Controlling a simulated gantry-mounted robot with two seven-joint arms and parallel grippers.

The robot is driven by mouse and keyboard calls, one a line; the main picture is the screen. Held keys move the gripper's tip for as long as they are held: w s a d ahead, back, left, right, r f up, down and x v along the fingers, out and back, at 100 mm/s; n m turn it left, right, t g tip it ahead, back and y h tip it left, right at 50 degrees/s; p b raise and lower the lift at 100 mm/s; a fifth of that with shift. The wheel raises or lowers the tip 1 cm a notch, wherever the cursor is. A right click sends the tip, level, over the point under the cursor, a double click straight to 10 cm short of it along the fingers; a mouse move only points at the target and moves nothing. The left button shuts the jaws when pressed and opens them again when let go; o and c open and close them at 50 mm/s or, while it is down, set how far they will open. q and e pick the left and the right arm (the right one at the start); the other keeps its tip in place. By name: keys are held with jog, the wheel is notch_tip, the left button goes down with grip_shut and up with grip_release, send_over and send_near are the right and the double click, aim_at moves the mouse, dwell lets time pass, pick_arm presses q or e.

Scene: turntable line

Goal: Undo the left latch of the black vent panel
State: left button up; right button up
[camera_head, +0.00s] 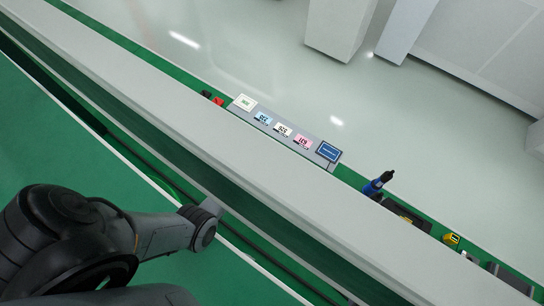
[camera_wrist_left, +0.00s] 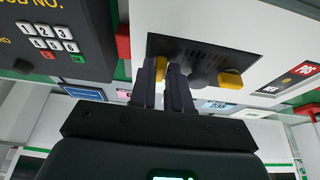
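In the left wrist view a black vent panel (camera_wrist_left: 205,55) is set in a pale surface, with a dark round knob (camera_wrist_left: 198,80) near its middle. The left latch (camera_wrist_left: 160,67) is yellow and sits between the fingertips of my left gripper (camera_wrist_left: 161,70). The fingers are close together on either side of it, and it fills the gap at the tips. They hide part of the latch and panel. A second yellow latch (camera_wrist_left: 231,80) stands free to the right. In the head view only my left arm shows, lower left. My right gripper is in neither view.
In the wrist view a dark keypad box (camera_wrist_left: 55,40) stands close on the left, with a red block (camera_wrist_left: 123,42) beside it. A dark label (camera_wrist_left: 290,78) is at right. The head view shows a long pale beam (camera_head: 200,135) and a row of coloured cards (camera_head: 283,129).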

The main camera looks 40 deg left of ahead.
pick_arm(q)
jog(key=shift+o, duration=0.2)
jog(key=shift+s+r, duration=0.15)
jog(key=shift+r, duration=0.35)
jog(key=p+v, duration=0.2)
jog(key=v, duration=0.7)
jog(key=shift+s+r, duration=0.25)
jog(key=shift+r, duration=0.1)
